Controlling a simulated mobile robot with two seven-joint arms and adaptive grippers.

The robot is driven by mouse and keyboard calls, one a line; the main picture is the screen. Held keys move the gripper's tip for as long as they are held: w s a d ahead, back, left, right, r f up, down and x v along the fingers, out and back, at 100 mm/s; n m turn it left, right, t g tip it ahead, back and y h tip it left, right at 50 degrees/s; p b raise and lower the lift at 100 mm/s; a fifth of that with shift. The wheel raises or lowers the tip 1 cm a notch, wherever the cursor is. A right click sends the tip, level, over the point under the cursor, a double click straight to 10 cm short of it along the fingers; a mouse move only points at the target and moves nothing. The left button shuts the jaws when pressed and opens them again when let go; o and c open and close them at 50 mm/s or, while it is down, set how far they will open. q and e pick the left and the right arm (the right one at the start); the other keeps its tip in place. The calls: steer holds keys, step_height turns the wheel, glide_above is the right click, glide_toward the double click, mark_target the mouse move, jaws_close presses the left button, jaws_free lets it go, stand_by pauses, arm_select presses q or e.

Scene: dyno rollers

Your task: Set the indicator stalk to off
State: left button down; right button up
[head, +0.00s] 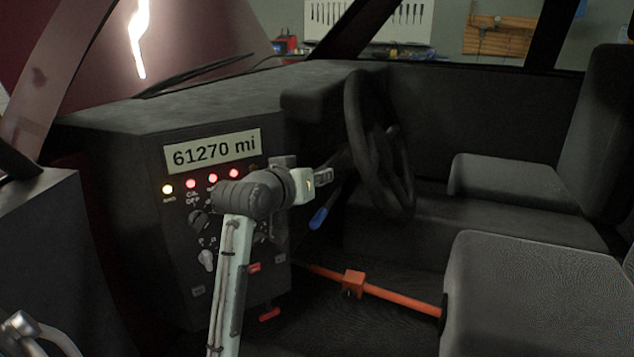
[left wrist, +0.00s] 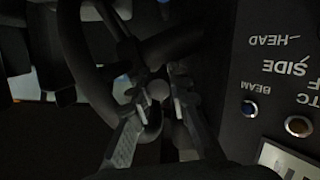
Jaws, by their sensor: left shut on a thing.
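In the head view my left gripper (head: 324,177) reaches in beside the steering wheel (head: 384,150), on its dash side. In the left wrist view my left gripper's fingers (left wrist: 158,98) are closed around a dark stalk with a rounded end (left wrist: 157,89), which appears to be the indicator stalk. In the head view the gripper hides that stalk. A blue-tipped lever (head: 318,218) hangs just below the gripper.
The dash panel (head: 160,215) with lit lamps, knobs and a mileage display (head: 213,150) stands left of the gripper, partly behind my arm. An orange bar (head: 390,293) runs low toward the front seat (head: 535,285). Open space lies between wheel and seats.

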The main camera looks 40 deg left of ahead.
arm_select(q)
steer(key=c, duration=1.4)
jaws_free()
steer(key=shift+r, duration=0.1)
step_height(320, 180, up, 10)
steer(key=shift+f, duration=0.1)
